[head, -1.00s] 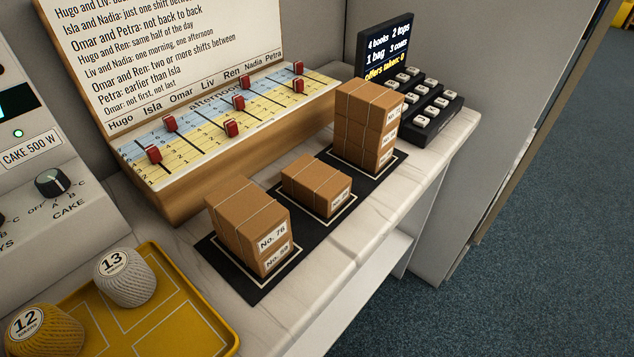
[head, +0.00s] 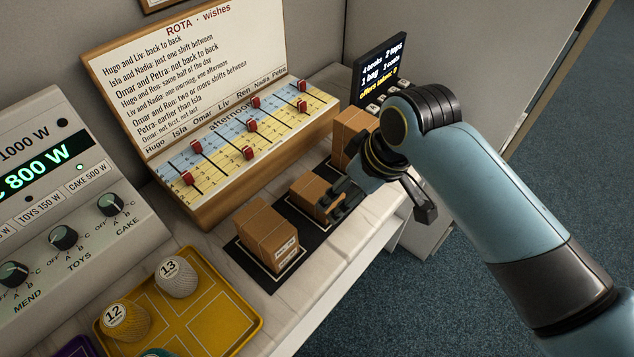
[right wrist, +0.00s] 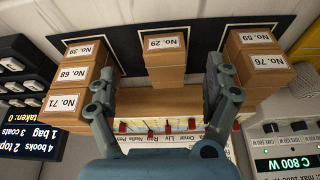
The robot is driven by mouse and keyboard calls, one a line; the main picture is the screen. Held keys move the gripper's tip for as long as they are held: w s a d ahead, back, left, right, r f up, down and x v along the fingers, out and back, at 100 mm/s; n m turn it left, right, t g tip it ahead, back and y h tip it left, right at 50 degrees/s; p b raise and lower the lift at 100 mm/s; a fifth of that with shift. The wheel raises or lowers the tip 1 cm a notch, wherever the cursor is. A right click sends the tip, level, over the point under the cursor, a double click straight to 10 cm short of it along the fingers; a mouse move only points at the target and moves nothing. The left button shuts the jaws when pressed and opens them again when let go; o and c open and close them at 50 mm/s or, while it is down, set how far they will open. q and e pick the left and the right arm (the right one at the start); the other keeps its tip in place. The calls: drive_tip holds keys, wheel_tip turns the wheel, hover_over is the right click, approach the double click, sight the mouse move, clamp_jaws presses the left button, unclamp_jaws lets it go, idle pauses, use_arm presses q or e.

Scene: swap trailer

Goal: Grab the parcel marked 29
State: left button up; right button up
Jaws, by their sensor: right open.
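The parcel marked 29 is a small brown box (head: 313,193) on the middle pad of the black mat in the head view. In the right wrist view its label reads No. 29 on the middle box (right wrist: 164,45), upside down. My right gripper (head: 383,205) is open and in front of it, one finger partly covering the box in the head view. In the right wrist view the open right gripper (right wrist: 160,93) has one finger on each side of the box's line, with nothing held between them. My left gripper is not in view.
Boxes 76 and 59 (head: 268,236) stand stacked to the left. A stack marked 39, 68 and 71 (right wrist: 75,75) stands on the other side, partly behind my arm in the head view. The rota board (head: 245,125) stands behind. A yellow tray (head: 245,318) is at front left.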

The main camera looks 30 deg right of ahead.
sight(318, 191)
drive_tip(key=shift+n+y, duration=0.3)
drive_tip(key=shift+n, duration=0.2)
drive_tip(key=w+a+r, duration=0.2)
drive_tip(key=w+r, duration=0.1)
drive_tip(key=x, duration=0.5)
drive_tip(key=shift+d, duration=0.1)
drive_tip(key=x, duration=0.5)
drive_tip(key=shift+w+d+f, duration=0.1)
drive_tip(key=shift+w+f, duration=0.05)
drive_tip(key=shift+f, duration=0.3)
drive_tip(key=c, duration=1.3)
